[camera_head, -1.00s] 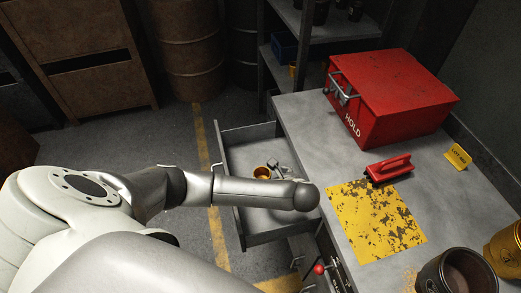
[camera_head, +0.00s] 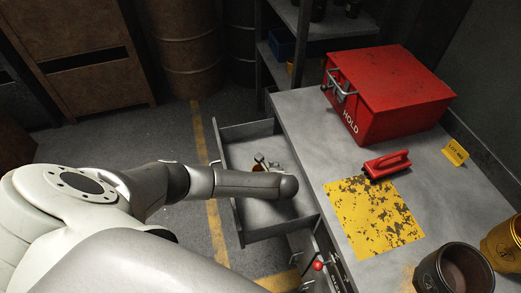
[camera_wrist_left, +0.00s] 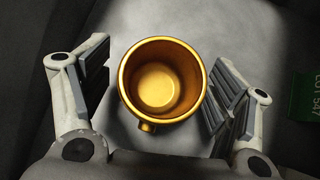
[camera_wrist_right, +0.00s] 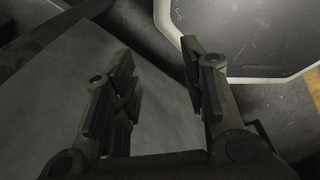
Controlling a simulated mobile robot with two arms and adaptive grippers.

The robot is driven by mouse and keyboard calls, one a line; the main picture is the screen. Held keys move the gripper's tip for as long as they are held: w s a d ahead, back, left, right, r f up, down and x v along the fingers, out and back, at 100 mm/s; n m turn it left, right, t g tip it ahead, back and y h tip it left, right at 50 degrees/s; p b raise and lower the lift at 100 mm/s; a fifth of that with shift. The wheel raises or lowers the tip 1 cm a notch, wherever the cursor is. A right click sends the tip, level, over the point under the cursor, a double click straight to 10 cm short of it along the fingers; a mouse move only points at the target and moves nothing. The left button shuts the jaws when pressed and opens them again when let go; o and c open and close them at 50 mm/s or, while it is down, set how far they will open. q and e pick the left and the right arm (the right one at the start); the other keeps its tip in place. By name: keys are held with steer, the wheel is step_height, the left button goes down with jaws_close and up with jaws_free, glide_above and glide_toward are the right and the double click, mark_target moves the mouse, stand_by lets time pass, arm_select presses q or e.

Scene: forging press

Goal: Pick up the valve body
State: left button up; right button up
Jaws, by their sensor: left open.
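The valve body (camera_wrist_left: 160,82) appears in the left wrist view as a gold, round, open-topped piece with a small stub on its near side. It stands in the open drawer (camera_head: 232,134). In the head view only a sliver of the valve body (camera_head: 258,168) shows, with my left arm and gripper hiding the rest. My left gripper (camera_wrist_left: 160,65) is open, with one finger on each side of the valve body. A gap shows at the left finger; the right finger is very close, and I cannot tell if it touches. My right gripper (camera_wrist_right: 160,75) is open and empty.
The grey workbench (camera_head: 310,150) carries a red HOLD box (camera_head: 390,90), a red-handled tool (camera_head: 387,165), a worn yellow mat (camera_head: 375,218) and dark and yellow containers (camera_head: 455,272) at front right. The drawer walls surround my left gripper. A green lot tag (camera_wrist_left: 307,97) shows at right.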

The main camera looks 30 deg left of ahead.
arm_select(q)
steer(key=c, duration=1.4)
